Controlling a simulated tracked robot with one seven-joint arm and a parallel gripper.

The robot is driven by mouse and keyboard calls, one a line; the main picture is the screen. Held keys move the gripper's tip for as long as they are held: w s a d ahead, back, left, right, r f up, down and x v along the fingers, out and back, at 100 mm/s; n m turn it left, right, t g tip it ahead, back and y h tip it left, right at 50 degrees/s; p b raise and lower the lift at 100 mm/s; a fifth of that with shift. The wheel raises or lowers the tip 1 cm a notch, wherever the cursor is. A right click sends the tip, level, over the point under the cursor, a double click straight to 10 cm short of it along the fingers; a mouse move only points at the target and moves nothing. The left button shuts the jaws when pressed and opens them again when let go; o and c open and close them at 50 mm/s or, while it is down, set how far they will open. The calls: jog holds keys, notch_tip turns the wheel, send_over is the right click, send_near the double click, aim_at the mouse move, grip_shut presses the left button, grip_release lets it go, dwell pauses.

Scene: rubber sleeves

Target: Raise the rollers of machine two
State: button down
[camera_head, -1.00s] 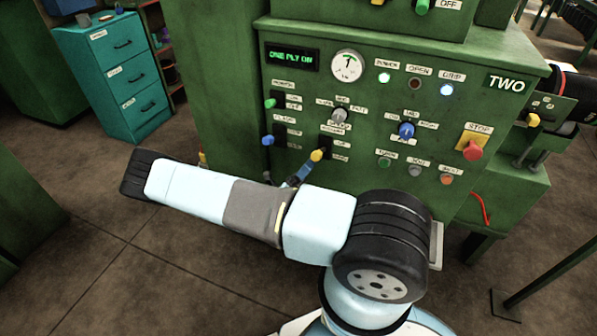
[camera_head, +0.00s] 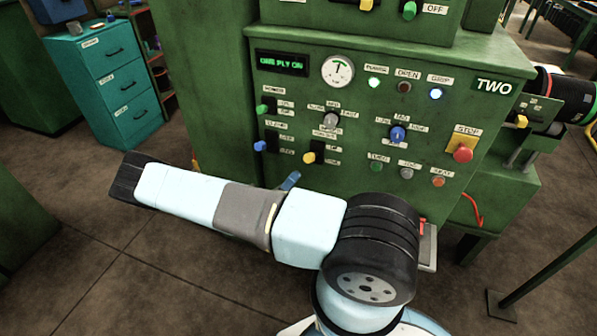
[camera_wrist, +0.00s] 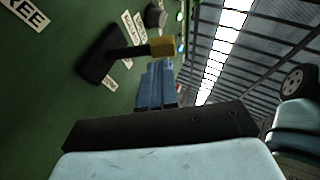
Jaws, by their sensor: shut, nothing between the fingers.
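Machine two (camera_head: 440,60) is a green cabinet with a sloped control panel. Its yellow-knobbed lever (camera_head: 309,157) sits in a dark slot plate at the lower left of the panel, with small labels beside it. Whether it stands up or down is too small to tell. The wrist view shows the yellow knob (camera_wrist: 162,46) on a dark stalk standing out from the panel. My gripper (camera_head: 290,181) is mostly hidden behind my arm in the head view. In the wrist view its blue fingers (camera_wrist: 156,82) are shut and empty, close by the knob; contact is unclear.
A blue-knobbed lever (camera_head: 260,146) and a green-knobbed lever (camera_head: 262,109) sit left of the yellow one. A display (camera_head: 282,63) reads "ONE PLY ON". A red stop button (camera_head: 463,154) is at right. A teal drawer cabinet (camera_head: 110,75) stands at left beyond open floor.

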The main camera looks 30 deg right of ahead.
jog(key=v, duration=1)
notch_tip(320, 180, up, 29)
jog(key=s+d+m+g+y, duration=0.25)
jog(key=m+g+y, duration=0.55)
jog(key=m+y, duration=1.1)
jog(key=s+r+m+t+y, duration=0.4)
jog(key=s+r, duration=0.4)
jog(key=r, duration=0.3)
jog(key=s+a+r+m+t+y, duration=0.1)
jog(key=s+r+m+t+y, duration=0.3)
jog(key=r, duration=0.7)
jog(key=s+m+t, duration=0.2)
jog(key=s+t, duration=0.2)
jog(key=t, duration=0.1)
jog(key=shift+s+y, duration=0.3)
